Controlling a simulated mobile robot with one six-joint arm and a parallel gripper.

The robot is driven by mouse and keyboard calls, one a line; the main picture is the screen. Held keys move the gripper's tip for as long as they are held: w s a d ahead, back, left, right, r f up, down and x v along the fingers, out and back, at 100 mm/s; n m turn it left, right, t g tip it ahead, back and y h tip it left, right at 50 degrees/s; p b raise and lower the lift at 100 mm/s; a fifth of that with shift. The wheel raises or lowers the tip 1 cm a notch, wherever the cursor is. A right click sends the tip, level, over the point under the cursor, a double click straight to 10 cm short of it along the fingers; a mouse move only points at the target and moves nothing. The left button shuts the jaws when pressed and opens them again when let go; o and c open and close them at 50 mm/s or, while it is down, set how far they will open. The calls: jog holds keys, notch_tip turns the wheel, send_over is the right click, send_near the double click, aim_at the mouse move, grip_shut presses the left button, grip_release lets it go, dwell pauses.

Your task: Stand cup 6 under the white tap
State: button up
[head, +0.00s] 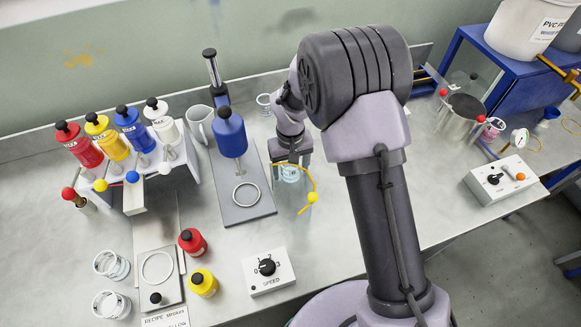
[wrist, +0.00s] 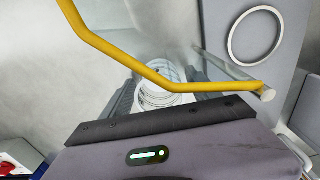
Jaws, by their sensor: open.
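A clear cup (head: 290,175) stands on the bench under my gripper (head: 291,161). It also shows between the dark fingers in the wrist view (wrist: 162,97). My gripper is open around its upper part, and I cannot tell whether the fingers touch it. No cup number is readable, so I cannot tell whether this is cup 6. Two more clear cups, an upper one (head: 111,265) and a lower one (head: 111,305), stand at the lower left. The white bottle (head: 160,119) is rightmost on the rack, with a white-knobbed tap lever (head: 164,168) below it.
A bent yellow rod (wrist: 165,82) crosses close above the cup.

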notch_tip(320, 180, up, 12)
jog(key=p, duration=0.3)
